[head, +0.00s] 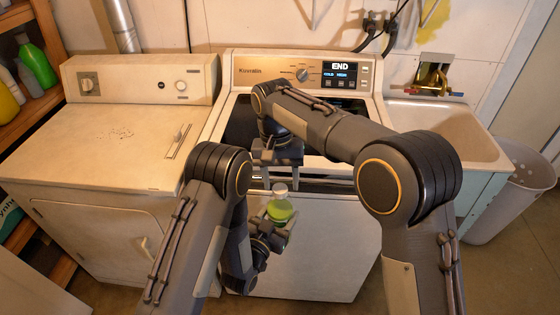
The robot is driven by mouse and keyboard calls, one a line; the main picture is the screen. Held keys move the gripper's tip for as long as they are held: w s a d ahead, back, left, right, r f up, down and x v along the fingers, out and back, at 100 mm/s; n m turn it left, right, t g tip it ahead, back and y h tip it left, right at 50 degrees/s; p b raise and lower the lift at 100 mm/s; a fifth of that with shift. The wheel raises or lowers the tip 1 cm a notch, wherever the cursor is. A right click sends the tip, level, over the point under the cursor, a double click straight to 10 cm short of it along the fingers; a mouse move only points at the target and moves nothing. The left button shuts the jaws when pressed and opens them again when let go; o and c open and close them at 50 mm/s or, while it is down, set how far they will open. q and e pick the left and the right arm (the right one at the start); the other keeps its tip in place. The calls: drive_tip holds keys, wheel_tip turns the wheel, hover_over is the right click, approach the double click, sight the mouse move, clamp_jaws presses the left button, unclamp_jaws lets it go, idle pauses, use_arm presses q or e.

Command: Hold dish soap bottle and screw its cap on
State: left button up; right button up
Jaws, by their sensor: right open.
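The dish soap bottle (280,211) is upright in front of the washer, with green liquid inside. A pale cap-like piece (280,188) shows at its top; whether it is screwed tight I cannot tell. My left gripper (277,229) is shut on the bottle's lower part and holds it in the air. My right gripper (278,170) points down just above the bottle's top, with its fingers apart. It looks empty, and I cannot tell whether its fingertips touch the cap.
Behind stands a washer (330,220) with a lit panel reading END. A dryer (90,150) is at left and a utility sink (450,130) at right. A pale bin (515,190) stands at far right. A wooden shelf (50,95) at left holds several bottles.

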sight(280, 188)
drive_tip(key=n, duration=0.5)
drive_tip(key=shift+r+n, duration=0.25)
drive_tip(key=shift+n, duration=0.15)
drive_tip(key=n, duration=0.3)
drive_tip(key=shift+a+r, duration=0.1)
drive_tip(key=shift+r, duration=0.1)
drive_tip(key=n, duration=0.5)
drive_tip(key=shift+w+r, duration=0.15)
drive_tip(key=shift+r, duration=0.25)
drive_tip(key=n, duration=0.3)
drive_tip(key=r+n, duration=0.1)
drive_tip(key=n, duration=0.1)
drive_tip(key=shift+w+n+t, duration=0.15)
drive_tip(key=shift+n+t, duration=0.25)
drive_tip(key=n, duration=0.2)
drive_tip(key=r+n, duration=0.1)
drive_tip(key=n, duration=0.1)
drive_tip(key=shift+w+y, duration=0.15)
drive_tip(key=shift+y, duration=0.15)
drive_tip(key=n, duration=0.1)
drive_tip(key=r+n, duration=0.1)
drive_tip(key=n, duration=0.1)
drive_tip(key=shift+w+t, duration=0.15)
drive_tip(key=shift+t, duration=0.15)
drive_tip(key=shift+f, duration=0.15)
drive_tip(key=shift+f, duration=3.9)
drive_tip(key=shift+c, duration=0.4)
